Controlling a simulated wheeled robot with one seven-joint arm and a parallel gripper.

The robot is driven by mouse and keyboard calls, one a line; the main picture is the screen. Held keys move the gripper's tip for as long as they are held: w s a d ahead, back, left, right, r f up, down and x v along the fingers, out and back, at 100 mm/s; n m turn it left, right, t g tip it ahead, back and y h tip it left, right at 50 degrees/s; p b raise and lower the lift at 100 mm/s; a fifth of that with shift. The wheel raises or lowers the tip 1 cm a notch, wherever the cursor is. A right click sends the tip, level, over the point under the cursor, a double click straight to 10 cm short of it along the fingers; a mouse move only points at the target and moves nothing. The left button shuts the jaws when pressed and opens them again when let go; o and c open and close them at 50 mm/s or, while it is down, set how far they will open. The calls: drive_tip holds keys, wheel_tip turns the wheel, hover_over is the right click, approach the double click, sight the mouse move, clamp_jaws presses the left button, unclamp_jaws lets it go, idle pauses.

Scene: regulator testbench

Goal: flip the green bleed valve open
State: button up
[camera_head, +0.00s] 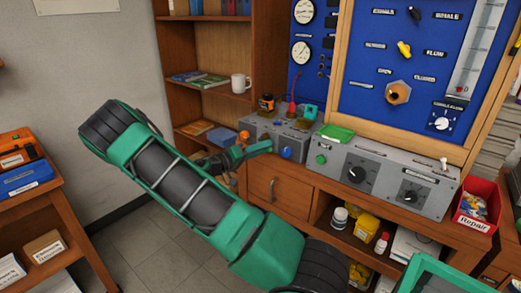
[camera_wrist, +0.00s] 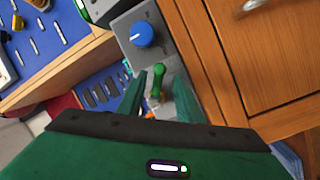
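The green bleed valve (camera_wrist: 158,76) is a small green lever with a rounded end, on the grey front of a box, seen in the wrist view. My gripper (camera_wrist: 160,84) is open, with one dark green finger on each side of the valve. I cannot tell whether either finger touches it. In the head view my gripper (camera_head: 256,149) reaches the left end of the grey bench box (camera_head: 264,129), and I cannot make out the valve there.
A blue knob (camera_wrist: 142,34) sits just beyond the valve; it also shows in the head view (camera_head: 287,152). A wooden drawer front (camera_wrist: 245,60) lies close on the right. A grey panel with black dials (camera_head: 385,176) stands to the right on the bench.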

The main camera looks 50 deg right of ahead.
drive_tip(key=v, duration=1)
drive_tip(key=shift+a, duration=0.4)
drive_tip(key=shift+d, duration=0.1)
